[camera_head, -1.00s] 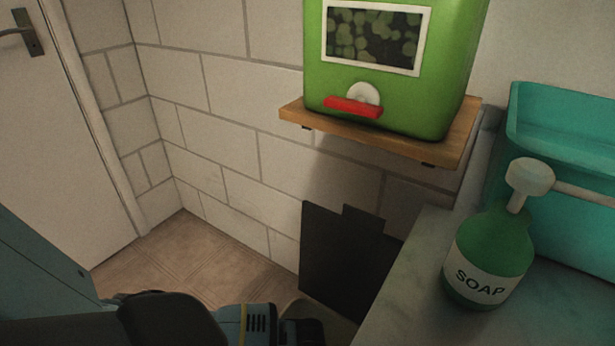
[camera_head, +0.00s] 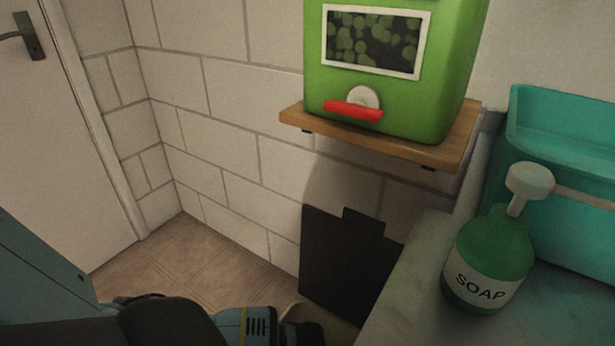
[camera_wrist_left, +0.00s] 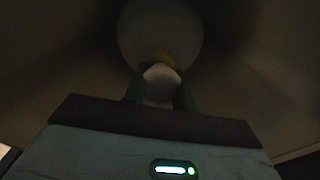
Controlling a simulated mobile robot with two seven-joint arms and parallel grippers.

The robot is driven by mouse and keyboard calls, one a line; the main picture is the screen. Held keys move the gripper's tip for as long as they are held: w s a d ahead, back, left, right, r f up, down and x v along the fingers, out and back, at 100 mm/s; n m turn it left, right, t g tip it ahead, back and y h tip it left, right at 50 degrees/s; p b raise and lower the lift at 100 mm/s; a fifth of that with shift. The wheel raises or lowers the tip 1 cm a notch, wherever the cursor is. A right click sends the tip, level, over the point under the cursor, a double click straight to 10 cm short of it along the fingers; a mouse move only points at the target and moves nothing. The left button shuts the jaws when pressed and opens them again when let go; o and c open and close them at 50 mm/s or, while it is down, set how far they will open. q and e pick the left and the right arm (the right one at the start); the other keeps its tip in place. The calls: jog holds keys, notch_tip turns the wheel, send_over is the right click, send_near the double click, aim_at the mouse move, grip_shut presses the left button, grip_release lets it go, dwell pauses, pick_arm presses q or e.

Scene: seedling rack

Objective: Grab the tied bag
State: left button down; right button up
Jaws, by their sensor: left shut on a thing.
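The tied bag (camera_wrist_left: 160,32) shows in the left wrist view as a pale round shape at the top, with a yellowish tie (camera_wrist_left: 162,58) at its neck. My left gripper (camera_wrist_left: 161,88) has its two dark green fingers on either side of the bag's pale gathered end, shut on it. The view is dim, and the bag's far side is hidden. In the head view my left arm comes in along the bottom edge; its fingers and the bag are out of sight there. My right gripper is in neither view.
A dark upright panel (camera_head: 348,262) stands close to my left wrist. A marble counter (camera_head: 408,290) on the right holds a green soap bottle (camera_head: 488,262) and a teal tub (camera_head: 575,215). A green dispenser (camera_head: 390,95) sits on a wooden shelf (camera_head: 440,152). Floor (camera_head: 185,255) is clear near the door.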

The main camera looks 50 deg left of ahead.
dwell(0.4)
